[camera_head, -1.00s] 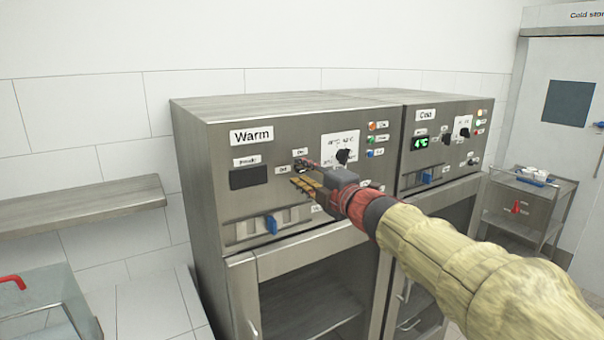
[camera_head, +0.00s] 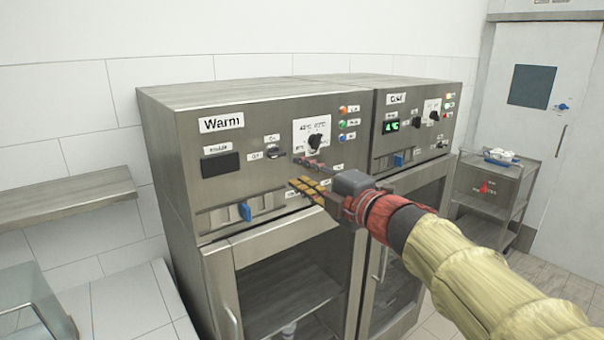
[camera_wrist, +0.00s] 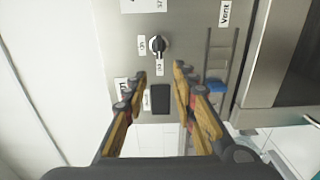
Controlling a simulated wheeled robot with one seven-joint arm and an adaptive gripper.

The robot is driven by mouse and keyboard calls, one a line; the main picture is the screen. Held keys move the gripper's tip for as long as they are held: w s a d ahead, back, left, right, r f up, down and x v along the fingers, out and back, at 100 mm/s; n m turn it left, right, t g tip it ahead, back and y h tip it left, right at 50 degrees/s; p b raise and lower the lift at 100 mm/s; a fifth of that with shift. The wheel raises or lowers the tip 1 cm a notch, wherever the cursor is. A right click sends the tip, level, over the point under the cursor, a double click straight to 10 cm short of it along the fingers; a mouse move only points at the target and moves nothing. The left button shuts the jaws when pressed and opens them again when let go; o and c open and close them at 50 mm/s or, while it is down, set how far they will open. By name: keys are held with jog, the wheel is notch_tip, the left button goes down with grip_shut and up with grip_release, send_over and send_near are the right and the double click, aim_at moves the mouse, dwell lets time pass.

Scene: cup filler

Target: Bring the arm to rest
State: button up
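My arm reaches in from the lower right of the head view. My gripper (camera_head: 310,177) is in front of the control panel of the Warm cabinet (camera_head: 215,105). In the wrist view my gripper (camera_wrist: 158,82) has its two yellow-padded fingers apart, with nothing between them. Through the gap show the panel's dark display (camera_wrist: 160,98) and, above it, a small switch knob (camera_wrist: 159,46). In the head view the display (camera_head: 220,164) is dark too. The fingers appear apart from the panel, though the exact distance is hard to tell.
The Cold cabinet (camera_head: 440,95) adjoins on the right, its green display lit. A steel cart (camera_head: 490,185) with a tray on top stands at the right, near a white door (camera_head: 530,130). Open floor shows between.

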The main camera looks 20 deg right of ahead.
jog(key=s+d+f+m+g+h, duration=0.1)
jog(key=d+f+m+h, duration=0.3)
jog(key=d+m, duration=0.15)
jog(key=d+f+m+g+h, duration=0.1)
jog(key=d+f+m+h, duration=0.2)
jog(key=d+m+h, duration=0.3)
jog(key=s+d+f+m+g+h, duration=0.1)
jog(key=s+d+f+m+g, duration=0.35)
jog(key=s+f, duration=0.25)
jog(key=s+a+f+m+g+y, duration=0.2)
jog(key=s+a+f+m+g, duration=0.3)
jog(key=s+f, duration=0.65)
jog(key=s+a+f+y, duration=0.2)
jog(key=s+a+y, duration=0.1)
jog(key=s+a, duration=0.6)
jog(key=a, duration=0.4)
jog(key=shift+s+m, duration=0.15)
jog(key=shift+m, duration=0.25)
jog(key=shift+o, duration=0.2)
jog(key=shift+d, duration=0.1)
